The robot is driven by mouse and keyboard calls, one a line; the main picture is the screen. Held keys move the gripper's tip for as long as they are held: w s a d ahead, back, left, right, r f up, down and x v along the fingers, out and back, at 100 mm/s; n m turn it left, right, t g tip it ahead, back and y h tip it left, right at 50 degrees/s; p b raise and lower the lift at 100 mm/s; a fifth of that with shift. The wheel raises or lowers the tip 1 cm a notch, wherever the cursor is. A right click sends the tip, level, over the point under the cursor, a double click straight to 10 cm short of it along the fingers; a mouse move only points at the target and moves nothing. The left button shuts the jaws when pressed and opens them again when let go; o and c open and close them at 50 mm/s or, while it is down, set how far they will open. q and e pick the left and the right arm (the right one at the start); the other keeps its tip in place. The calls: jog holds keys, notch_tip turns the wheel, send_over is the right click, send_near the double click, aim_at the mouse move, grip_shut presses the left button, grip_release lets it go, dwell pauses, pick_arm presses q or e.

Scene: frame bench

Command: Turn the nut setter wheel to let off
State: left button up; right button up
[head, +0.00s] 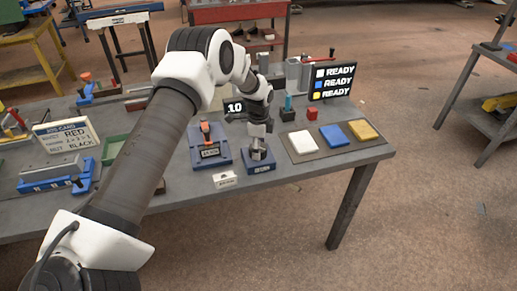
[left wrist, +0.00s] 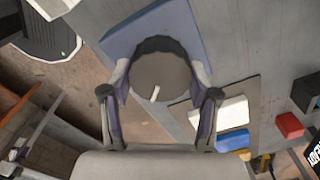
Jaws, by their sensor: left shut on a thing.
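The nut setter wheel (left wrist: 160,77) is a dark grey round knob with a notched rim and a pale line on its top. It stands on a blue base (head: 260,166) near the bench's front edge. My left gripper (left wrist: 160,80) has its two fingers on opposite sides of the wheel, shut on it from above. In the head view my left gripper (head: 258,143) points down over that base and hides part of the wheel. A small display (head: 235,107) behind it reads 10. My right gripper is not in view.
Beside the base are a blue stand with an orange-handled tool (head: 208,145) and a small white label block (head: 224,179). White, blue and yellow pads (head: 333,136) lie to the right, below a READY sign (head: 332,82). A job card (head: 67,136) stands at left.

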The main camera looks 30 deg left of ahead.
pick_arm(q)
jog(key=n, duration=0.2)
jog(key=shift+s+f+n, duration=0.15)
jog(key=shift+f+n, duration=0.1)
jog(key=shift+n, duration=0.15)
jog(key=n, duration=0.3)
jog(key=shift+n+b, duration=0.3)
jog(key=shift+b, duration=0.1)
jog(key=n, duration=1)
jog(key=n+p, duration=0.1)
jog(key=n, duration=0.2)
jog(key=shift+n, duration=0.3)
jog(key=n+p, duration=0.1)
jog(key=n, duration=0.5)
jog(key=shift+a+n, duration=0.1)
jog(key=shift+n, duration=0.3)
